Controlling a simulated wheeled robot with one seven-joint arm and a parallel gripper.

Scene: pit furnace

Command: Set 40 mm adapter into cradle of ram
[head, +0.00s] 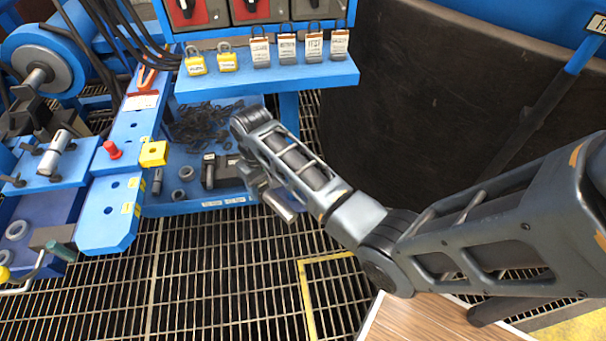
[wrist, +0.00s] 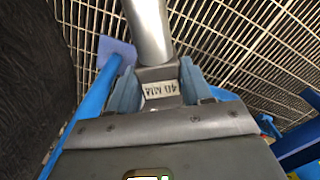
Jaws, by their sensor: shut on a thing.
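My gripper (head: 266,190) is shut on the 40 mm adapter (head: 281,208), a silver cylinder with a block at its base. In the wrist view the block sits between both fingers (wrist: 158,90) and carries a "40 MM" label; the cylinder (wrist: 148,30) extends away from the gripper. The held adapter hangs over the grating, just right of the blue bench's lower shelf. The ram (head: 48,62), a blue cylinder with a grey disc and steel rod, is at the upper left. A dark block (head: 32,108) at its rod end may be the cradle; its inside is not clear.
A blue bench plate (head: 120,215) holds a red knob (head: 112,149) and a yellow block (head: 153,153). Padlocks stand on a blue shelf (head: 270,78). A large dark vessel (head: 420,90) is at right. Grating is open below.

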